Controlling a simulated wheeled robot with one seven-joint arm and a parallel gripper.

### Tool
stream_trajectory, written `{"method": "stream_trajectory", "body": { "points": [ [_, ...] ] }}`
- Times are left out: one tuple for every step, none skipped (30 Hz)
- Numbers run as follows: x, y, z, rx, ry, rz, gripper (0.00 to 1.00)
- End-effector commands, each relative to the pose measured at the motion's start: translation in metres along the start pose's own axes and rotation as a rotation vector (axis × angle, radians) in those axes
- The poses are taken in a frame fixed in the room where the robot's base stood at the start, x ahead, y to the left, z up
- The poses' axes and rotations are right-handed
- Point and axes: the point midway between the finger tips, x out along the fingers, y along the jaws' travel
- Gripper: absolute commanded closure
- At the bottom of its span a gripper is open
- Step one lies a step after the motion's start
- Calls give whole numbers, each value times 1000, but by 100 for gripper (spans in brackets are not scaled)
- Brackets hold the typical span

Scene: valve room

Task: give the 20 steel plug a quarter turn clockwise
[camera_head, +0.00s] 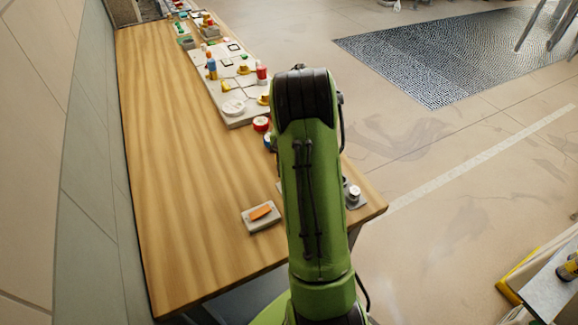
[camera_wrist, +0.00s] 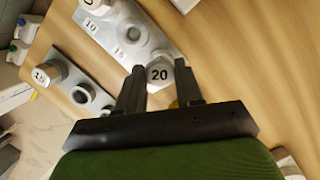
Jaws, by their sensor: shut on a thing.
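The steel plug marked 20 (camera_wrist: 160,75) shows its numbered face in the wrist view. It sits at the near end of a grey plate (camera_wrist: 112,36) that also carries parts marked 10 and 15. My gripper (camera_wrist: 160,88) has one finger on each side of the 20 plug and is shut on it. The lower part of the plug is hidden by my gripper. In the head view my green arm hides the gripper and this plug.
A second plate holds another plug marked 15 (camera_wrist: 46,74) and a dark hole. In the head view an orange block (camera_head: 261,211) lies on a grey base near the front of the wooden table (camera_head: 165,130). A grey board (camera_head: 232,103) with several coloured parts stands farther back.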

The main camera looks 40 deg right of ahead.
Motion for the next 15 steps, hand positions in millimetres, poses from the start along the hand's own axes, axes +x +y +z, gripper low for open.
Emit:
{"method": "stream_trajectory", "body": {
  "points": [
    [0, 0, 0, 0, 0, 0, 100],
    [0, 0, 0, 0, 0, 0, 100],
    [0, 0, 0, 0, 0, 0, 100],
    [0, 0, 0, 0, 0, 0, 100],
    [0, 0, 0, 0, 0, 0, 100],
    [0, 0, 0, 0, 0, 0, 100],
    [0, 0, 0, 0, 0, 0, 100],
    [1, 0, 0, 0, 0, 0, 100],
    [1, 0, 0, 0, 0, 0, 100],
    [2, 0, 0, 0, -1, 0, 100],
    [3, 0, -1, 0, -1, 0, 100],
    [4, 0, -1, 0, -1, 0, 100],
    [6, 0, -1, 0, -1, 0, 100],
    [6, 0, -1, 0, -1, 1, 100],
    [8, 0, -2, -1, -1, 1, 100]
  ]
}}
